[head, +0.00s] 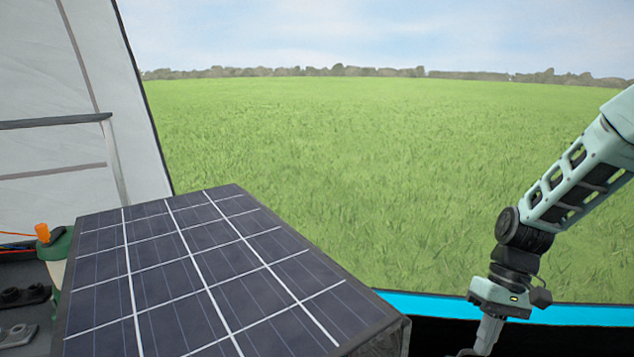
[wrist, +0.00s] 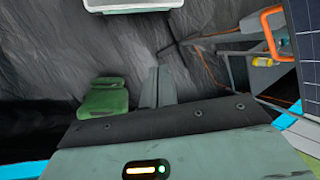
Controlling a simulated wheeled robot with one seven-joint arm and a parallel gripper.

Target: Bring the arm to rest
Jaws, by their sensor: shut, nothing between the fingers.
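My arm reaches down at the right side of the head view. My gripper (head: 486,338) is at the bottom there, pointing downward, beside the blue strip and clear of the panel. In the wrist view my gripper (wrist: 158,82) shows its two grey fingers side by side, shut with nothing between them. They are over a dark, creased floor and appear to touch nothing. The very ends of the fingers are hard to make out in the head view.
A solar panel (head: 200,270) fills the lower left. In the wrist view, a green object (wrist: 103,98) lies left of the fingers, a white object (wrist: 145,5) above, an orange handle (wrist: 268,35) right.

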